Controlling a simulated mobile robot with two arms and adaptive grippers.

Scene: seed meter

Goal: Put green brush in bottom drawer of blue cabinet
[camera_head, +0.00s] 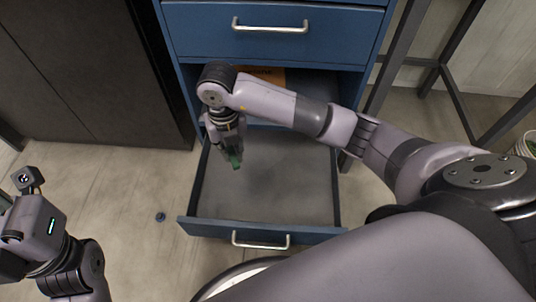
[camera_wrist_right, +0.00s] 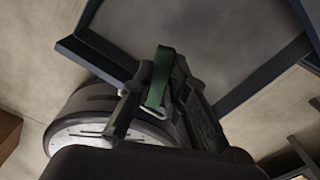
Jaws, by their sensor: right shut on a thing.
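The blue cabinet (camera_head: 260,47) stands at the top of the head view, and its bottom drawer (camera_head: 290,190) is pulled open. The drawer floor looks bare and grey. My right gripper (camera_head: 231,150) points down over the left part of the open drawer and is shut on the green brush (camera_head: 235,160). In the right wrist view the green brush (camera_wrist_right: 160,78) sits between the fingers, with the drawer edge (camera_wrist_right: 100,57) behind it. Whether the brush touches the drawer floor is hard to tell. My left arm shows at the lower left; its gripper fingers are not visible.
The drawer front with its metal handle (camera_head: 261,241) faces my base. An orange-brown item (camera_head: 264,74) lies inside the cabinet behind my right arm. A dark cabinet (camera_head: 95,70) stands at left, and dark metal legs (camera_head: 400,60) stand at right. A small dark disc (camera_head: 160,217) is on the floor.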

